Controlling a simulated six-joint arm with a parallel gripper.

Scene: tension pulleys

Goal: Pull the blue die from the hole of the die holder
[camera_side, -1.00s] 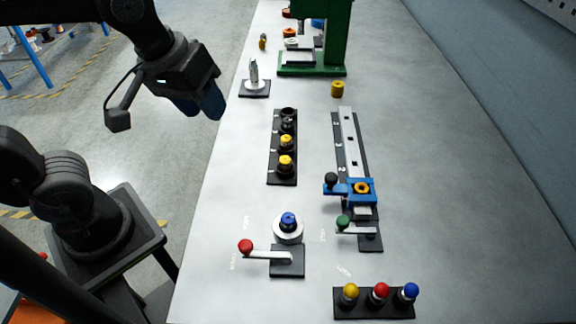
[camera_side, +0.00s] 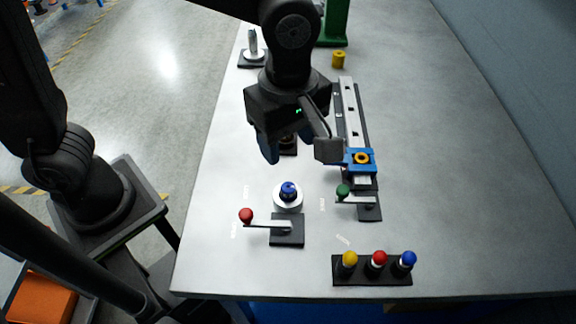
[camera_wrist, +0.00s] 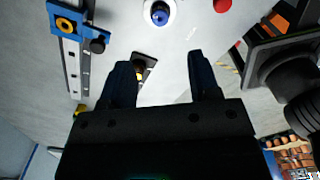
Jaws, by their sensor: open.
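The blue die (camera_side: 288,190) sits upright in the round white die holder (camera_side: 287,204) near the front of the table. In the wrist view the blue die (camera_wrist: 159,14) and its white holder (camera_wrist: 146,18) show at the top, beyond my fingertips. My gripper (camera_side: 283,150) is open and empty, above the table behind the holder and apart from the die. In the wrist view its two fingers (camera_wrist: 158,62) are spread, with the table between them.
A red-knobbed lever (camera_side: 267,223) stands just in front of the holder. A green-knobbed lever (camera_side: 355,197) and a rail with a blue slider (camera_side: 349,165) lie to the right. A block with yellow, red and blue knobs (camera_side: 373,277) is at the front. The table's right side is clear.

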